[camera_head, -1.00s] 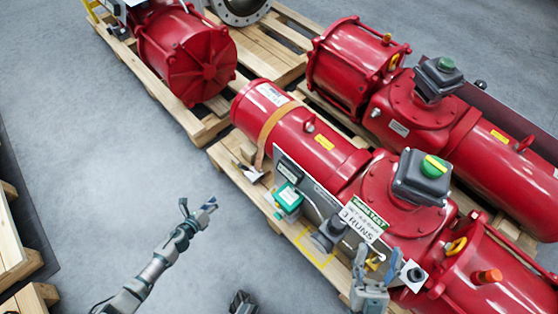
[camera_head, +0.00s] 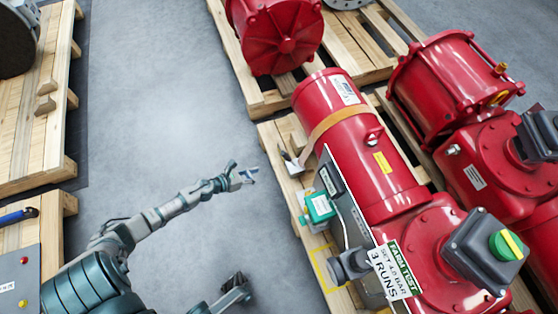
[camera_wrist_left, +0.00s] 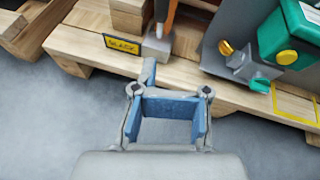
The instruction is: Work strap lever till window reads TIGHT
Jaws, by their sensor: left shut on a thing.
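An orange strap (camera_head: 335,122) runs around the near red cylinder. Its grey lever fitting (camera_head: 291,160) sits at the pallet edge; the wrist view shows the grey block (camera_wrist_left: 156,48) under the strap (camera_wrist_left: 170,15). A yellow-framed window (camera_wrist_left: 122,44) beside it seems to read SLACK, in small blurred letters. My left gripper (camera_head: 248,176) is over the floor, left of the lever fitting and apparently apart from it. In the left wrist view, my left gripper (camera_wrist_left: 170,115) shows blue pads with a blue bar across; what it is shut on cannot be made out.
A green box (camera_head: 319,207) and a yellow-marked square (camera_head: 326,266) are on the pallet side; the green box also shows in the wrist view (camera_wrist_left: 290,35). A hanging test tag (camera_head: 396,270) is lower right. The grey floor (camera_head: 175,100) is open; another pallet (camera_head: 45,130) stands left.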

